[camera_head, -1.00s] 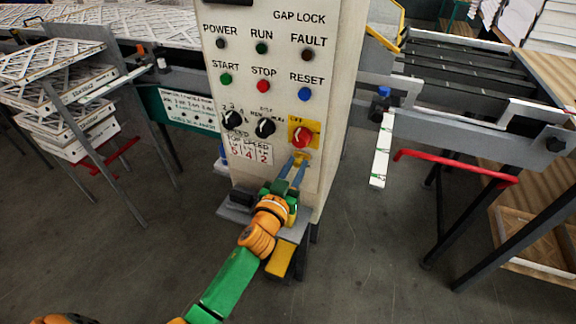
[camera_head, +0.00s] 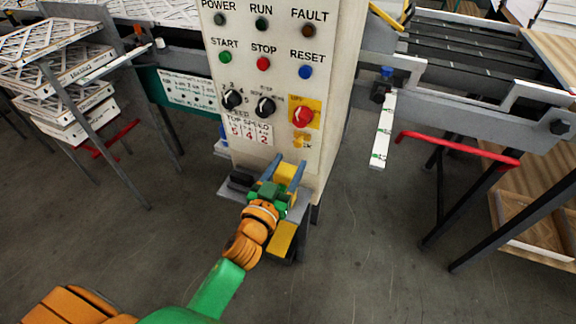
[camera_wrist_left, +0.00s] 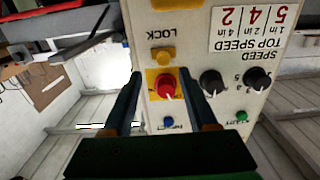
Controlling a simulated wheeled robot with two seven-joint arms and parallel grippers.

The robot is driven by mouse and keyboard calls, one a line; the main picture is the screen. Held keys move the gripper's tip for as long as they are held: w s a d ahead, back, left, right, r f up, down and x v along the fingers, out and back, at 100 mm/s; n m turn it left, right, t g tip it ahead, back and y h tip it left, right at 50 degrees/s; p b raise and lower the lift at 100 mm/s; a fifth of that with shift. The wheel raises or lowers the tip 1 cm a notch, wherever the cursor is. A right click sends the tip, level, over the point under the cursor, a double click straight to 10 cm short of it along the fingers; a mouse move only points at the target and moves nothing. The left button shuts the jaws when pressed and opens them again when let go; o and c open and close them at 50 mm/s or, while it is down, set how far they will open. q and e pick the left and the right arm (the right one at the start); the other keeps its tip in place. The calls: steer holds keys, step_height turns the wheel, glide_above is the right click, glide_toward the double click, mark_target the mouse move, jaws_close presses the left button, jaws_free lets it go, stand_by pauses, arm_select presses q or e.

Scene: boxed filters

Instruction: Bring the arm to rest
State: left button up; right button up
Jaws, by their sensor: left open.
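My left gripper (camera_head: 288,163) is open, its two blue-grey fingers apart in front of the lower part of the control cabinet (camera_head: 215,60). It is below the red knob (camera_head: 303,116) on its yellow plate. In the left wrist view the open fingers (camera_wrist_left: 160,78) frame the red knob (camera_wrist_left: 166,86), with nothing seen gripped. A yellow patch (camera_head: 286,174) shows between the fingers in the head view; I cannot tell whether it belongs to the cabinet. My green and orange left arm comes up from the bottom left. My right gripper is not in view.
The panel has black dials (camera_head: 232,99) and green, red and blue buttons. A grey ledge (camera_head: 228,191) juts out close to my gripper. Boxed filters (camera_head: 75,62) are stacked at left. A conveyor with a red bar (camera_head: 455,145) stands at right. The floor between is clear.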

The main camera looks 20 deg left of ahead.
arm_select(q)
steer(key=shift+s, duration=0.3)
steer(key=shift+a+f, duration=0.1)
